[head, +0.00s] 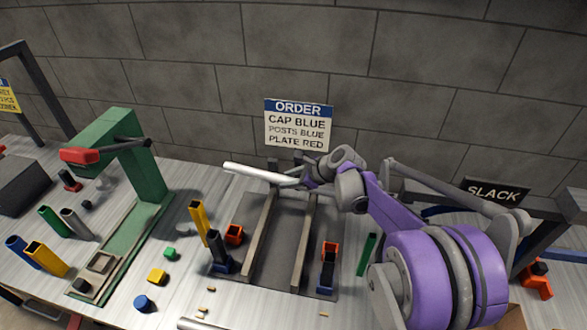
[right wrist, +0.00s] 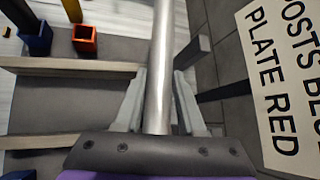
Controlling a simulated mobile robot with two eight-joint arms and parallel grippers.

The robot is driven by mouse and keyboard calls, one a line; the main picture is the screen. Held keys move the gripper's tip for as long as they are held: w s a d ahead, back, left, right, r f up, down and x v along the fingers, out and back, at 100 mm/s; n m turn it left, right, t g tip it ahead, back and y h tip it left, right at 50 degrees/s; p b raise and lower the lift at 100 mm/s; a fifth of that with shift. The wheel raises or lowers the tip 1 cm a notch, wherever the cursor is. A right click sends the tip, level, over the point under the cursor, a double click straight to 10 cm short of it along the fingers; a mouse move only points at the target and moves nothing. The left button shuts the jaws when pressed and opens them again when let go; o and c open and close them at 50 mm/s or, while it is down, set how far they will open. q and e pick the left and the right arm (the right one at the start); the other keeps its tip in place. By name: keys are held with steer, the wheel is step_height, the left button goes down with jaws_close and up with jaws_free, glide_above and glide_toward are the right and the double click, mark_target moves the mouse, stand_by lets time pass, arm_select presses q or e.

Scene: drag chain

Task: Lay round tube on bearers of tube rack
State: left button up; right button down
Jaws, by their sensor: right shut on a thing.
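The round tube (head: 255,173), a pale metal pipe, is held in my right gripper (head: 302,178), whose fingers are shut around it near its right end. In the right wrist view the tube (right wrist: 162,65) runs straight out between the two fingers (right wrist: 158,100). The tube rack (head: 278,250) is a dark base with two long bearers (head: 263,235), (head: 303,240) and short posts at its back. The tube is over the back end of the rack and reaches out to the left; its exact height above the bearers cannot be told. My left gripper is not in view.
An order sign (head: 298,125) stands behind the rack. A green press-like stand (head: 145,165) with a red end is on the left. Coloured square tubes, such as a yellow one (head: 199,220), and small caps stand around the rack. A slack sign (head: 493,192) is at right.

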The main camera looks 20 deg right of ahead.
steer(key=shift+w+d+r+n+y, duration=0.15)
steer(key=shift+d+r+n, duration=0.2)
steer(key=shift+d+n, duration=0.1)
steer(key=shift+w+d+r+n+y, duration=0.1)
steer(key=shift+d+r+n+y, duration=0.05)
steer(key=shift+d+r+n, duration=0.25)
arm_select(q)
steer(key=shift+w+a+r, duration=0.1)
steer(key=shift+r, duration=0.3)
arm_select(e)
steer(key=shift+f, duration=0.1)
steer(key=shift+d+m+g+y, duration=0.2)
steer(key=shift+m+g+y, duration=0.1)
steer(key=shift+g, duration=0.2)
arm_select(q)
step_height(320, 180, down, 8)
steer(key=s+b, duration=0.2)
steer(key=b, duration=0.3)
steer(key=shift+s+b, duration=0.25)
steer(key=shift+b, duration=0.15)
arm_select(e)
step_height(320, 180, down, 10)
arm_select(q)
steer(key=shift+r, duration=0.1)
arm_select(e)
steer(key=shift+c, duration=2.1)
jaws_free()
steer(key=shift+r, duration=0.2)
